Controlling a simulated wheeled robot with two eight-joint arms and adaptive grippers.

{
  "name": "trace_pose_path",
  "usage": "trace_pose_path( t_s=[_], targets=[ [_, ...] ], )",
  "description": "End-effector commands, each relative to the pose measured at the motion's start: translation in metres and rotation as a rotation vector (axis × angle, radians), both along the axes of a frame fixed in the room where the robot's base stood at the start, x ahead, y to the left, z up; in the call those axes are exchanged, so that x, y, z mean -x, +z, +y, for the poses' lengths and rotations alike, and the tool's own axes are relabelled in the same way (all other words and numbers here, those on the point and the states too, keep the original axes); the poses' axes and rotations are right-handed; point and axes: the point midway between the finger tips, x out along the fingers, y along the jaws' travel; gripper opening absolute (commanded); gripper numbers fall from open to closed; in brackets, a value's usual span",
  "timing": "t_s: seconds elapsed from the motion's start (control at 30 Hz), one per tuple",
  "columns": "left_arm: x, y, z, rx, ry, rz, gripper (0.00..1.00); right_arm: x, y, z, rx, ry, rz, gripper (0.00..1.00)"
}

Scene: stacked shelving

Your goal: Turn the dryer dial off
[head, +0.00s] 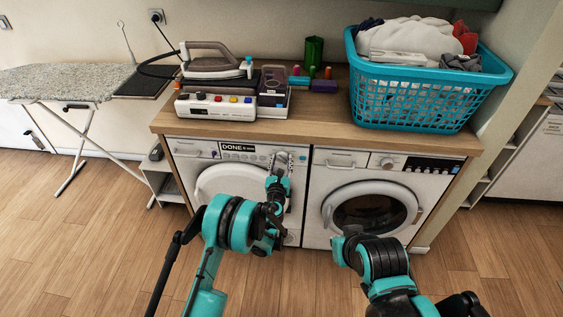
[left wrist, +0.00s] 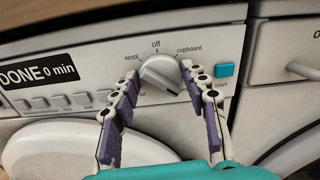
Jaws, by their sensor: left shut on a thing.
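The dryer (head: 238,185) is the left machine, with a display reading DONE 0 min. Its dial (left wrist: 160,76) is a white knob ringed by the labels wool, off and cupboard. My left gripper (left wrist: 163,78) is shut on the dial, with one finger on each side. In the head view, my left gripper (head: 280,163) reaches the dryer's upper right panel and partly hides the dial. My right arm shows in front of the right machine; its gripper cannot be made out.
A teal start button (left wrist: 224,70) sits right of the dial. A washing machine (head: 370,192) stands to the right. The wooden counter (head: 325,118) above holds a teal laundry basket (head: 420,100), an iron (head: 212,65) and a sewing kit. An ironing board (head: 65,80) stands left.

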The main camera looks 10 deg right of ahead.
Motion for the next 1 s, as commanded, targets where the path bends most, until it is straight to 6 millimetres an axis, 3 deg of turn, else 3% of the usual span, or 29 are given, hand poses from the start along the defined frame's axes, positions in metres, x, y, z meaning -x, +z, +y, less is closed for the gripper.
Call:
trace_pose_path(
  t_s=[1.0],
  targets=[
    [-0.0017, -0.0019, 0.0044, 0.896, 0.001, 0.192, 0.16, 0.0000, 0.0001, 0.0000, 0.000, 0.000, 0.000, 0.00]
  ],
)
